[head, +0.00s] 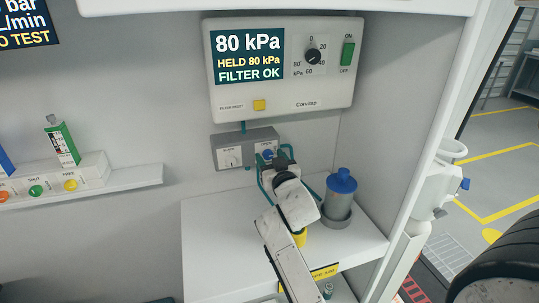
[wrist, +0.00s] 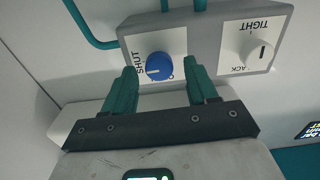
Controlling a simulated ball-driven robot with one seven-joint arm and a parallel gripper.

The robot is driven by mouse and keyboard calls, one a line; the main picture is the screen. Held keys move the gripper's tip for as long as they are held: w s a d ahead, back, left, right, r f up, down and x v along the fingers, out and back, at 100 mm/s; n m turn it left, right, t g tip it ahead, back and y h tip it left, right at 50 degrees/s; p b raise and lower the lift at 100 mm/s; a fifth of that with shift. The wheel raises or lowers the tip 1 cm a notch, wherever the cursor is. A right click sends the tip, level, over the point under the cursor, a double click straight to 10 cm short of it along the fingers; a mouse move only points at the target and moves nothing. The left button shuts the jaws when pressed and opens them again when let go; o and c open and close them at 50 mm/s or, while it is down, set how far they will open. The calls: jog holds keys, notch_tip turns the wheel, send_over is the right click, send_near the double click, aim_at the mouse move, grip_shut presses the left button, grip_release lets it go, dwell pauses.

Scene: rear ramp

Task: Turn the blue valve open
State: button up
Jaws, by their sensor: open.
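The blue valve (wrist: 158,67) is a round blue knob on a grey wall box (wrist: 205,45). In the wrist view its white pointer mark faces left, by the word SHUT; the label on its right side is mostly hidden by a finger. In the head view the blue valve (head: 268,154) shows just above my gripper (head: 284,151). In the wrist view my gripper (wrist: 164,78) is open, with one green finger on each side of the knob's lower part. Nothing is held between the fingers. I cannot tell whether they touch the knob.
A white dial (wrist: 259,55) marked TIGHT sits right of the valve. A control unit (head: 225,105) above reads 80 kPa, HELD 80 kPa, FILTER OK. A blue-capped canister (head: 341,196) stands on the white shelf (head: 210,240), right of my arm. Green tubes run near the box.

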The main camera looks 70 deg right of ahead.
jog(key=shift+w+d, duration=0.4)
jog(key=shift+d, duration=0.1)
jog(key=shift+c, duration=0.5)
jog(key=c, duration=0.9)
